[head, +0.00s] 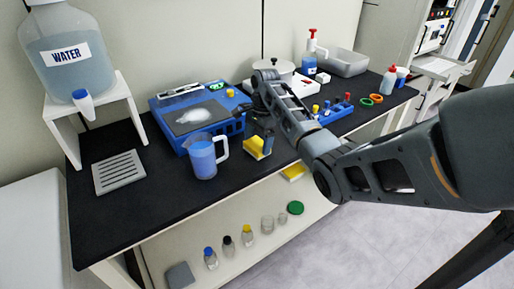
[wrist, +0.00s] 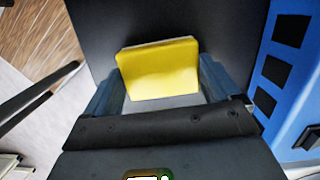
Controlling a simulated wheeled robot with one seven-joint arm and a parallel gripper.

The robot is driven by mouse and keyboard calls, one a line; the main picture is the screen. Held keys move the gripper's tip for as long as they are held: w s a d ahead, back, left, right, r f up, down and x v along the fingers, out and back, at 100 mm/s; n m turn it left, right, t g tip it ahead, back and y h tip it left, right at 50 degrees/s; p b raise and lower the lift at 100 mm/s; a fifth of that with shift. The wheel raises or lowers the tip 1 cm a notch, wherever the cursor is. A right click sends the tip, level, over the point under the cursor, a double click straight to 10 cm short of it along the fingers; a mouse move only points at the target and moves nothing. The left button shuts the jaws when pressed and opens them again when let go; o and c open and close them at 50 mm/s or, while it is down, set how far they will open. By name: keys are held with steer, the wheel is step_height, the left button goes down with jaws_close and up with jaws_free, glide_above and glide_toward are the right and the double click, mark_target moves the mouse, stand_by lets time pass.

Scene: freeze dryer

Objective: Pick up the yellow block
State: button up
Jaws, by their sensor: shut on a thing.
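The yellow block (wrist: 158,70) sits between the two blue-grey fingers of my gripper (wrist: 160,88) in the wrist view, with its broad yellow face towards the camera. My gripper is shut on it. In the head view the yellow block (head: 254,149) shows at the fingertips of my gripper (head: 262,146), near the front edge of the black worktop, just right of the blue jug. Part of the block is hidden by a finger. I cannot tell whether it is clear of the worktop.
A blue jug (head: 203,157) stands close on the left, before a blue device (head: 170,105) with white powder. A blue rack (head: 333,110) is to the right. Another yellow item (head: 293,172) is below the front edge. The black worktop (head: 110,215) is clear at front left.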

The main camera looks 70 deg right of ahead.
mark_target(257, 144)
steer(key=shift+r, duration=0.5)
steer(key=r, duration=0.3)
steer(key=shift+s+d+r, duration=0.15)
steer(key=shift+s+r, duration=0.05)
steer(key=shift+r, duration=0.05)
steer(key=s+d+r+p, duration=0.4)
steer(key=s+r+p, duration=0.1)
steer(key=s, duration=0.5)
steer(key=shift+s+r, duration=0.2)
steer(key=shift+r, duration=0.55)
